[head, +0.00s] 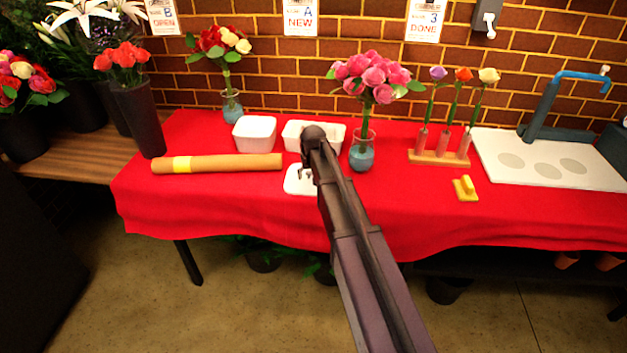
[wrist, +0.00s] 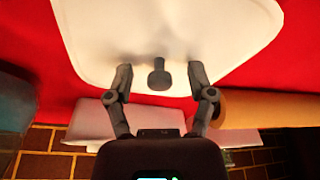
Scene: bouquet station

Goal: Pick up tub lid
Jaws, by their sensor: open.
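The tub lid (head: 298,187) is a white, rounded-corner plate lying on the red cloth near the table's front. In the wrist view the lid (wrist: 165,30) fills the upper middle, with a dark knob (wrist: 159,76) standing on it. My gripper (head: 307,173) is over the lid and partly hides it in the head view. In the wrist view my gripper (wrist: 160,76) is open, one finger on each side of the knob, with a visible gap on both sides. I cannot tell how far the fingertips are above the lid. No lid is held.
Two white tubs stand behind the lid: a squarish one (head: 255,134) and a wider one (head: 296,136) partly behind my arm. A brown paper roll (head: 225,163) lies left. A blue vase of pink roses (head: 361,155) stands close on the right. Bare cloth lies in front.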

